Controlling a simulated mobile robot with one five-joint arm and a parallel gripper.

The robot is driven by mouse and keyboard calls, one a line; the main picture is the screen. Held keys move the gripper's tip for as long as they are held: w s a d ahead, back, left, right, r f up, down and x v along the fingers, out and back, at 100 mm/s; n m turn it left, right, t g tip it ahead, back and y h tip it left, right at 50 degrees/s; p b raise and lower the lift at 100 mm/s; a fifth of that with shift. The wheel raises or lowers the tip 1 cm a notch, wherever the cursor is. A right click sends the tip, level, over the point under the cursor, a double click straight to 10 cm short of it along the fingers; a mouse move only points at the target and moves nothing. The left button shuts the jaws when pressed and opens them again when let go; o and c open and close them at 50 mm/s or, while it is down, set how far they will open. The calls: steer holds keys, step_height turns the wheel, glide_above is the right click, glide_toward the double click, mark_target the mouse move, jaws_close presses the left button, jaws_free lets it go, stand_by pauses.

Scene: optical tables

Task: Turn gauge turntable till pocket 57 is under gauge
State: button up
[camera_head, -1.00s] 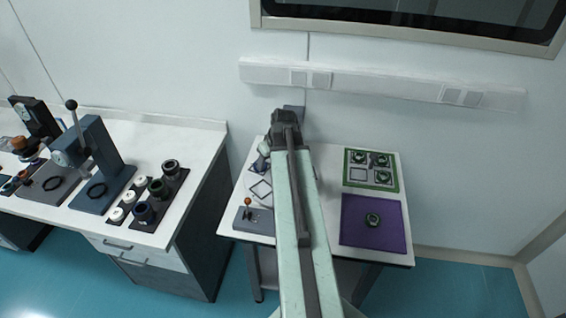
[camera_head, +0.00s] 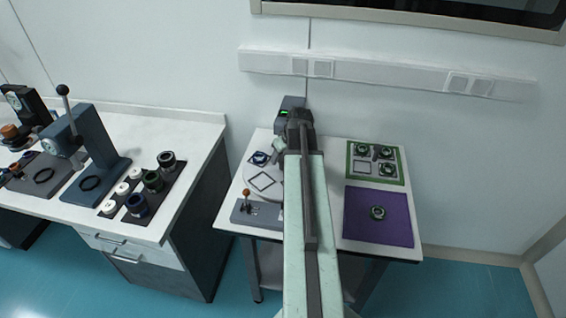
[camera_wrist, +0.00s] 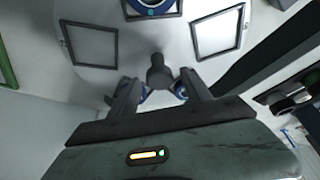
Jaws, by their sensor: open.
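The turntable (camera_head: 252,178) is a white disc on the small table, partly hidden by my arm. Its pockets show as dark square frames; one (camera_head: 262,182) looks empty and another holds a blue ring part (camera_head: 260,158). The dark gauge unit (camera_head: 291,104) with a green display stands at the back, partly behind my arm. In the wrist view, the disc (camera_wrist: 150,40) has two empty frames (camera_wrist: 90,44) (camera_wrist: 217,34) and a blue ring (camera_wrist: 152,6) at the top. My gripper (camera_wrist: 158,88) is open, its fingers either side of a dark upright knob (camera_wrist: 157,72); contact is unclear. Pocket numbers are unreadable.
A grey box (camera_head: 240,212) with an orange-knobbed lever stands at the table's front left. A green tray (camera_head: 350,165) with several parts and a purple mat (camera_head: 375,232) with one ring part lie right. A bench (camera_head: 190,185) with presses stands left, across a gap.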

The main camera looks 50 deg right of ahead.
steer(key=shift+r, duration=0.1)
jaws_close()
stand_by(1.3)
